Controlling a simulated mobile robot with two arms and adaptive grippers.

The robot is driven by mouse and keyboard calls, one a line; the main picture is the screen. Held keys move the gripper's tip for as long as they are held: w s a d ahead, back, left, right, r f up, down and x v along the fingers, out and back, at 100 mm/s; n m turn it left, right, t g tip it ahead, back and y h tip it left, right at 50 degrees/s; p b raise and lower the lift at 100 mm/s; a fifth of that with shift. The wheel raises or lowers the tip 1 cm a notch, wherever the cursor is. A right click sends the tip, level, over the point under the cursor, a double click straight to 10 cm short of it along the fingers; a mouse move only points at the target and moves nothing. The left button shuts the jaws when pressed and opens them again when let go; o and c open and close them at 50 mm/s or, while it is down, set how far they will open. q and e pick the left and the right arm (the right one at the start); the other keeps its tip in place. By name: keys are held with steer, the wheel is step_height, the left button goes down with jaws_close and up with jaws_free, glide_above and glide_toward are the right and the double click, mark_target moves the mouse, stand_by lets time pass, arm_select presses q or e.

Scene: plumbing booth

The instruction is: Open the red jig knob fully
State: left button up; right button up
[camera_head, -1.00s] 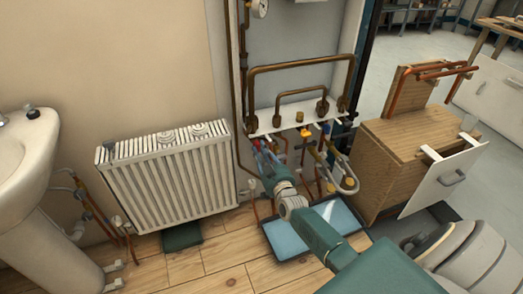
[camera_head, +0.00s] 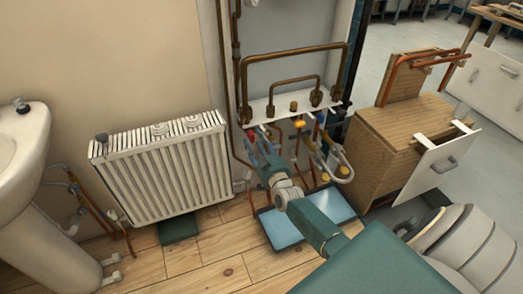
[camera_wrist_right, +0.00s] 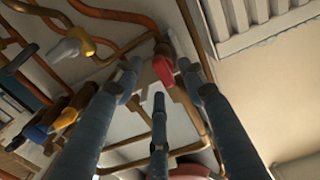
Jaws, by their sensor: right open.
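The red knob (camera_wrist_right: 163,72) sits on a copper pipe fitting in the right wrist view. It lies ahead of my right gripper (camera_wrist_right: 158,88), between its spread finger tips. The fingers are open, and I see no clear contact with the knob. In the head view my right gripper (camera_head: 264,148) reaches in front of the pipe panel at its lower left. My left gripper is not in view.
A yellow handle (camera_wrist_right: 85,40) and a blue knob (camera_wrist_right: 38,134) are on pipes left of the fingers. The white radiator (camera_head: 165,170) stands left of my arm. A wooden cabinet (camera_head: 385,160) stands right. A blue tray (camera_head: 328,208) lies below.

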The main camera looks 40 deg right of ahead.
steer(key=v, duration=1.1)
steer(key=shift+s, duration=0.2)
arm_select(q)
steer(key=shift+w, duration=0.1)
arm_select(e)
steer(key=shift+a, duration=0.15)
